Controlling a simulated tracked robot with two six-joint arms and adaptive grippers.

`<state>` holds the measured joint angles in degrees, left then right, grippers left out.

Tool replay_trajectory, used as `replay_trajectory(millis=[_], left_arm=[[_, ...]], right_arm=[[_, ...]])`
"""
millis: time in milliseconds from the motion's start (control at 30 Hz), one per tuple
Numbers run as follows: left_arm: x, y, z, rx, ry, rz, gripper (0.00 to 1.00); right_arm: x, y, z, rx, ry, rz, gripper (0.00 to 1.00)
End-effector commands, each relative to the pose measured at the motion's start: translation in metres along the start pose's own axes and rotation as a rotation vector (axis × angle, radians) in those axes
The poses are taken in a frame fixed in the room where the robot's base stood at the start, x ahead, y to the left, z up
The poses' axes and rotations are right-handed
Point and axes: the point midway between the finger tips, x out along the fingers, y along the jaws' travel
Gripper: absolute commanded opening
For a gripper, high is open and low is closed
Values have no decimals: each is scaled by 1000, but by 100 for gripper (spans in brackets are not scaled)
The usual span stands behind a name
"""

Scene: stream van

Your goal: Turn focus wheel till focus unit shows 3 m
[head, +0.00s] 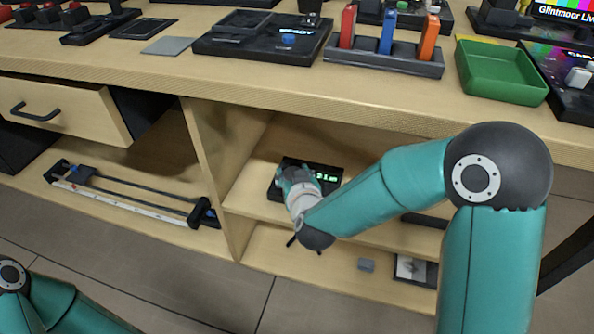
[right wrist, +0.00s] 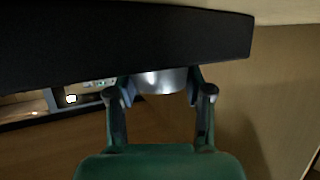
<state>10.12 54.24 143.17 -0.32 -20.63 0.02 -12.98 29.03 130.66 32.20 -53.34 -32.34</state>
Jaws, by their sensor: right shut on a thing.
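The focus unit (head: 327,176) is a black box on the upper shelf of the open compartment under the counter. Its green display is lit; it seems to end in "1 m", but the first digit is too small to read surely. My right gripper (head: 288,176) is at the unit's left part and covers its wheel in the head view. In the right wrist view, my right gripper (right wrist: 160,92) has its two fingers on either side of the silvery focus wheel (right wrist: 162,81), shut on it. The unit's black body (right wrist: 125,42) lies across the top there. My left gripper is out of view.
The counter edge (head: 250,92) and a wooden divider (head: 210,165) border the compartment. A slider rail (head: 130,200) lies on the left shelf below an open drawer (head: 60,112). A green tray (head: 500,75) stands on the counter.

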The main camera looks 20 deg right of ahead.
Motion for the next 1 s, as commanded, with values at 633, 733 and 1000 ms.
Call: replay_trajectory(millis=[633,733,1000], left_arm=[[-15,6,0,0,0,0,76],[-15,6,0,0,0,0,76],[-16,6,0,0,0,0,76]], right_arm=[[0,0,-1,63,1,155,63],[0,0,0,63,1,154,76],[0,0,0,62,0,153,76]])
